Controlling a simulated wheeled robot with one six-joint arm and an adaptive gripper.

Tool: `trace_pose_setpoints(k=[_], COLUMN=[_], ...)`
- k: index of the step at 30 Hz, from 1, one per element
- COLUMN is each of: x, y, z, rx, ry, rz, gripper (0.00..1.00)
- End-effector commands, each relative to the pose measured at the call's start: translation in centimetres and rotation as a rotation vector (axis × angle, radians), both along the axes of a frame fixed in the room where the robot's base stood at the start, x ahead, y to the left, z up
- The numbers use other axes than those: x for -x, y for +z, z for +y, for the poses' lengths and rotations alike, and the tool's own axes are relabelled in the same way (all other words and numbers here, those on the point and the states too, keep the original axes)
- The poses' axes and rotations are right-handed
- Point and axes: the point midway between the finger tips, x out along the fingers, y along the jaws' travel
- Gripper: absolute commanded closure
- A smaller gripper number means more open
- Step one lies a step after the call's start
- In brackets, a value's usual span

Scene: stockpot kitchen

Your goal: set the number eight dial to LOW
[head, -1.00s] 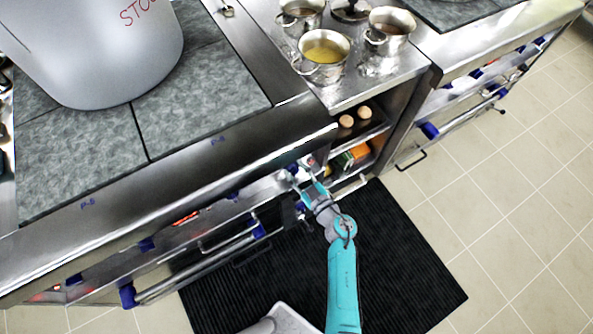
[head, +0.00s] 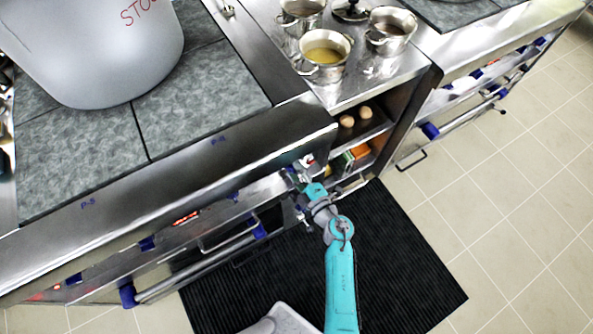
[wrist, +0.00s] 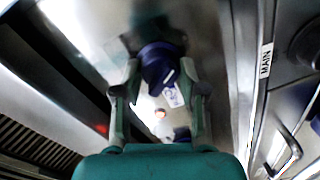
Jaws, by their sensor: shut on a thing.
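My gripper (wrist: 160,82) is shut on a dark blue dial (wrist: 158,60) on the steel front panel, with one finger on each side of it. A short white mark shows on the dial. A small printed plate (wrist: 174,96) lies beside it, too blurred to read, so I cannot tell the dial's setting. In the head view my gripper (head: 300,180) is at the right end of the left range's front, and it hides the dial there.
A MAIN label (wrist: 265,60) is right of the dial in the wrist view. Oven handles (head: 200,266) stick out along the front. A large stockpot (head: 100,50) stands on the left cooktop, smaller pots (head: 325,55) on the steel counter. A black mat (head: 400,260) covers the floor.

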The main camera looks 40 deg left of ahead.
Motion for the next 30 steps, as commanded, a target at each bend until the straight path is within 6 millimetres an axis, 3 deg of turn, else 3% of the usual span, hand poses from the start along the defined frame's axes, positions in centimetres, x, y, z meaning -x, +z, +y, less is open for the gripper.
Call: trace_pose_setpoints(k=[15,30], x=[0.07,0.12], y=[-0.01,-0.06], z=[0.04,0.04], rx=[0.167,0.235], ry=[0.0,0.0], rz=[-0.404,-0.565], gripper=[0.93,0.93])
